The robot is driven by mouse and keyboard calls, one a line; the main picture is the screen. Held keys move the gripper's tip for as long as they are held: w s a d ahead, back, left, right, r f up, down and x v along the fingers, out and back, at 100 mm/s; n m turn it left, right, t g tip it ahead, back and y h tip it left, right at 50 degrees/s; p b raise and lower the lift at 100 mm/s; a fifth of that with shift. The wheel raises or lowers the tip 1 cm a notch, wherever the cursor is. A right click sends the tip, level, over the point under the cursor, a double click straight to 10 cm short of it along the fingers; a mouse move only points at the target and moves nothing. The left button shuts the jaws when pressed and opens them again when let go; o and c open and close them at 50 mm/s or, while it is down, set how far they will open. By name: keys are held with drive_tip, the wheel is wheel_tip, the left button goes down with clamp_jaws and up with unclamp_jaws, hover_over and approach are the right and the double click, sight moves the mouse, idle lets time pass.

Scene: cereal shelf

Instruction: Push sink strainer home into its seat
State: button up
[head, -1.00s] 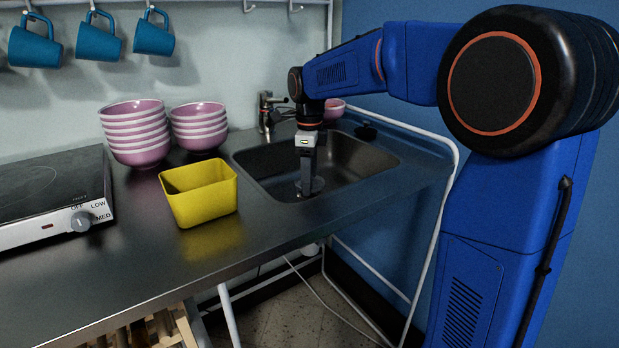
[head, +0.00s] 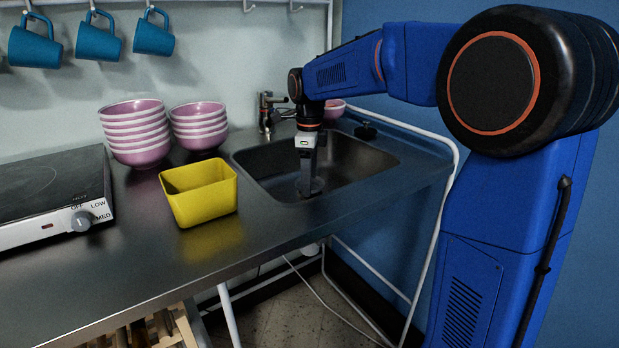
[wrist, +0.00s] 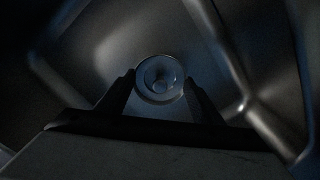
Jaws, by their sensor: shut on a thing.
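The sink strainer (wrist: 160,78) shows in the wrist view as a small round metal disc with a bright rim, between the tips of my two dark fingers. My gripper (head: 307,190) is shut on it and points down into the sink basin (head: 355,160), low near the basin floor toward the front left. In the head view the strainer is a small dark shape at the fingertips, mostly hidden by them. The seat is hidden beneath the strainer and gripper. I cannot tell how deep the strainer sits.
A faucet (head: 266,110) stands behind the sink. A yellow container (head: 198,205) and stacked pink bowls (head: 137,140) stand on the counter to the left. A small black object (head: 366,131) and another pink bowl (head: 335,109) are at the sink's back edge. The basin's right side is empty.

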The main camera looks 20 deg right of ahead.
drive_tip(key=shift+f, duration=0.7)
drive_tip(key=o, duration=1.5)
drive_tip(key=shift+c, duration=0.2)
wheel_tip(320, 180, up, 17)
drive_tip(key=shift+r, duration=0.2)
drive_tip(key=shift+s, duration=0.15)
